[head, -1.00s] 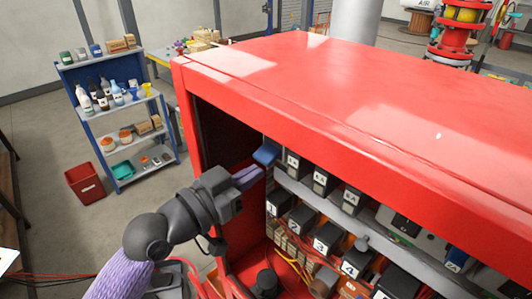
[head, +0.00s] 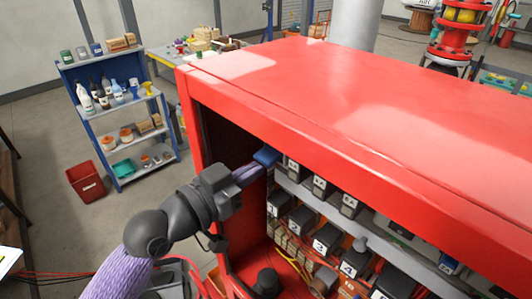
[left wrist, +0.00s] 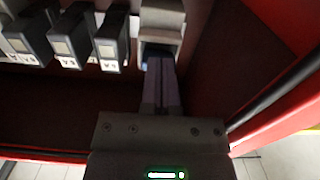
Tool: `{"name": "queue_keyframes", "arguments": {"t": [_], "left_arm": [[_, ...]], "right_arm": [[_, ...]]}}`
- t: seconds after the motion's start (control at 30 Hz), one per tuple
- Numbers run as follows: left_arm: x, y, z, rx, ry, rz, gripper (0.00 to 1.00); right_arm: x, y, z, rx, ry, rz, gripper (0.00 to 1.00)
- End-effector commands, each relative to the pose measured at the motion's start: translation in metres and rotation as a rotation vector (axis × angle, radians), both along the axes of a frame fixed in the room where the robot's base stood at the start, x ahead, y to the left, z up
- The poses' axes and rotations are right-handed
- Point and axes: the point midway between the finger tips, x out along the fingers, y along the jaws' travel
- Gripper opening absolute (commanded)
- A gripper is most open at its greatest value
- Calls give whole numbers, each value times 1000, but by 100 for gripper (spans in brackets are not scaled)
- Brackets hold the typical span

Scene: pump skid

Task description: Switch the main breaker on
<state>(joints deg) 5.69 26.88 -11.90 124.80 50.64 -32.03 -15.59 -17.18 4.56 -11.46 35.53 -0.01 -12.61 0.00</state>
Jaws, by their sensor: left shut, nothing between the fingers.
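The main breaker's blue handle (head: 266,156) shows at the left end of the upper rail inside the red cabinet. In the left wrist view the grey breaker housing (left wrist: 162,18) is straight ahead, with a bit of blue (left wrist: 158,49) under it. My left gripper (head: 257,167) is shut and empty, its purple fingers pointing into the cabinet. The fingertips are right at the underside of the blue handle; whether they touch it I cannot tell. They also show in the left wrist view (left wrist: 161,64), where they partly hide the handle. My right gripper is out of view.
Small numbered breakers (head: 320,186) stand to the right of the handle, with a lower row of black numbered units (head: 302,219) beneath. The red cabinet (head: 350,100) has a top overhanging the opening and a side post left of my gripper. A shelf (head: 125,111) stands farther left.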

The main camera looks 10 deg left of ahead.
Motion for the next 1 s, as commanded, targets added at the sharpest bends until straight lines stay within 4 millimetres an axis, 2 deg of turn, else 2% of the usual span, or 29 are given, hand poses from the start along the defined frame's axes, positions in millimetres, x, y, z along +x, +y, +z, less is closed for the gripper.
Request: {"name": "queue_keyframes", "arguments": {"t": [0.6, 0.9, 1.0], "left_arm": [[0, 0, 20, 0, -1, 0, 0], [0, 0, 19, 1, 1, 0, 0], [-6, 5, 16, 3, 2, 1, 0]], "right_arm": [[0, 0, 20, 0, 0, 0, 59], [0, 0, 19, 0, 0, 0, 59], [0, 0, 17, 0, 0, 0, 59]]}}
